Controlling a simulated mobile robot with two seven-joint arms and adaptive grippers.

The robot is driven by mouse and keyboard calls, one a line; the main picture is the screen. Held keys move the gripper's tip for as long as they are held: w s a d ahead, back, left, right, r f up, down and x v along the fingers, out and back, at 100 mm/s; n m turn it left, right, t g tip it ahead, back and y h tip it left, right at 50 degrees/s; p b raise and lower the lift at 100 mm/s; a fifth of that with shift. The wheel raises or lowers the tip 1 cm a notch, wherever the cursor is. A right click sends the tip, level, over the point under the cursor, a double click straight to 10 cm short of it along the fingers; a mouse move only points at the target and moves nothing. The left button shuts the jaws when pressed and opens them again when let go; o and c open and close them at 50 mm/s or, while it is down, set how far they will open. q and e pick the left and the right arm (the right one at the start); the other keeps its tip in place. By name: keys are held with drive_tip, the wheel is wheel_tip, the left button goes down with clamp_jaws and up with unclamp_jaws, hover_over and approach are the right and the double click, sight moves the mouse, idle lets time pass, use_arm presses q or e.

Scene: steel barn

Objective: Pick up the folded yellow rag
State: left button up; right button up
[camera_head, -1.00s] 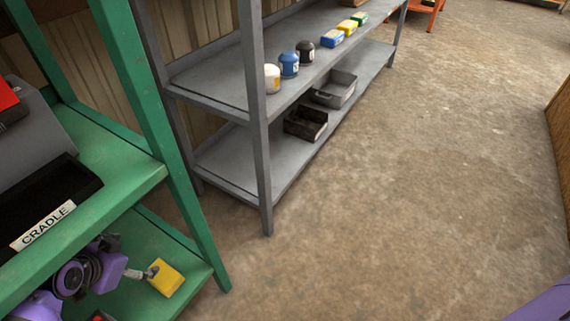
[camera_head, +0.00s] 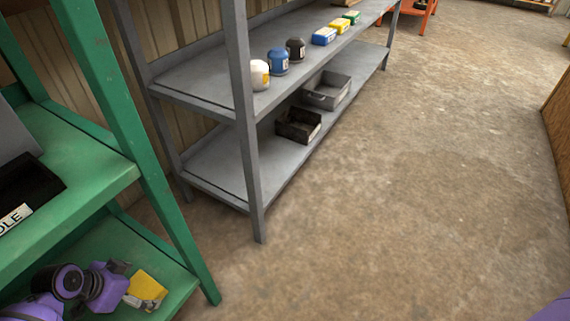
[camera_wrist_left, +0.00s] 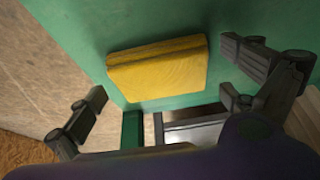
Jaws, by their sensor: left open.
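The folded yellow rag (camera_head: 146,281) lies on the lower shelf of the green rack (camera_head: 189,288), near its right end. My left gripper (camera_head: 143,294) reaches in over that shelf from the left and is at the rag, with part of a finger in front of it. In the left wrist view, the rag (camera_wrist_left: 157,72) lies whole and flat on the green surface. There my left gripper (camera_wrist_left: 164,84) is open, with dark fingers to the left and right of the rag. I cannot tell whether they touch it. My right gripper is out of view.
A green post (camera_head: 130,130) and the upper green shelf (camera_head: 85,165) stand close to my left arm. A grey shelf unit (camera_head: 249,170) behind holds jars, small boxes and two trays (camera_head: 328,90). The concrete floor (camera_head: 400,200) to the right is clear.

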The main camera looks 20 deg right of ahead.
sight(149, 286)
use_arm(q)
drive_tip(key=shift+w+d, duration=0.1)
drive_tip(key=shift+c, duration=0.4)
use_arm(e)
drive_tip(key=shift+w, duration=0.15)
use_arm(q)
drive_tip(key=c, duration=1)
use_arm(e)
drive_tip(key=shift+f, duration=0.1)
use_arm(q)
drive_tip(key=shift+r, duration=0.15)
wheel_tip(149, 286, up, 3)
drive_tip(key=shift+r+p, duration=0.1)
drive_tip(key=shift+p, duration=1)
drive_tip(key=shift+s+d+r+p, duration=0.1)
drive_tip(key=shift+s+d+p, duration=0.25)
drive_tip(key=shift+s, duration=0.15)
drive_tip(key=s+d+p, duration=0.5)
drive_tip(key=s+d, duration=0.4)
drive_tip(key=s, duration=0.5)
drive_tip(key=shift+d+f+p, duration=0.2)
drive_tip(key=shift+p, duration=0.1)
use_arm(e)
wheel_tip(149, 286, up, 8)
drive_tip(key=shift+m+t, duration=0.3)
